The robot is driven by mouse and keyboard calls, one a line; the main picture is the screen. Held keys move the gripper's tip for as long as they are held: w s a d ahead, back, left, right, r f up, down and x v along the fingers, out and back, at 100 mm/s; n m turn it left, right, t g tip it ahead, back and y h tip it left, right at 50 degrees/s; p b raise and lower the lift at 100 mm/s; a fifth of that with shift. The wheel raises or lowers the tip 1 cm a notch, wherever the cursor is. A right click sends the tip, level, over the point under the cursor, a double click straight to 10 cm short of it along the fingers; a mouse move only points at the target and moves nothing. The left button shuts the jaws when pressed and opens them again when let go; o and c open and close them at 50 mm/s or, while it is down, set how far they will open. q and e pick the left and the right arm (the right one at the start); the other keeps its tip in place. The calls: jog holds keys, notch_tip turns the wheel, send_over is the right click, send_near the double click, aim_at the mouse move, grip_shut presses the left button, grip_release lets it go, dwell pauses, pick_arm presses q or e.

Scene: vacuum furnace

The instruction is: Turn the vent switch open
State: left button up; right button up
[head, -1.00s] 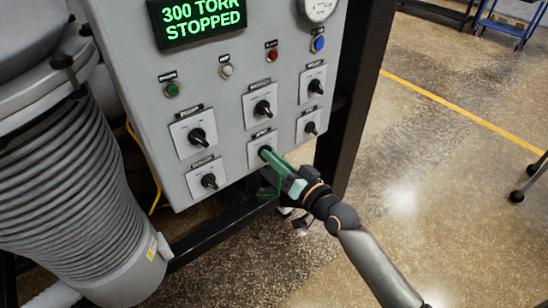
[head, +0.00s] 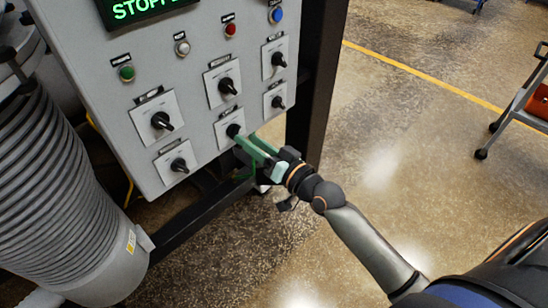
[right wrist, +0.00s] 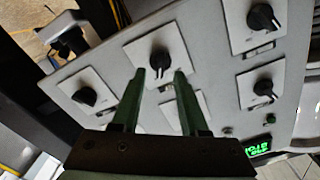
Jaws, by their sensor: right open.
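The gray panel holds several black rotary switches on white square plates; their labels are too small to read, so I cannot confirm which is the vent switch. My right gripper (head: 243,140) has green fingers and reaches the lower middle switch (head: 234,130) from the lower right. In the right wrist view the gripper (right wrist: 159,76) is open, and that switch's knob (right wrist: 160,60) shows between and just beyond its fingertips. Contact cannot be told. My left gripper is not in view.
Neighboring switches sit at lower left (head: 179,165), above (head: 229,86) and right (head: 278,102). Green (head: 126,73), white, red and blue buttons line the panel above. A dark frame post (head: 317,75) stands right of the panel. A ribbed hose (head: 55,190) is at left.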

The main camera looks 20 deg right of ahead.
jog(key=b+v, duration=0.1)
jog(key=v, duration=0.8)
jog(key=shift+s, duration=0.3)
jog(key=s+a+f+n+g+h, duration=0.1)
jog(key=s+f+g, duration=0.3)
jog(key=f, duration=0.9)
jog(key=s+a+f+n+g+h, duration=0.2)
jog(key=s+f, duration=0.7)
jog(key=f, duration=0.5)
jog(key=shift+s+n+g+h, duration=0.35)
jog(key=shift+n+g, duration=0.25)
jog(key=shift+g, duration=0.4)
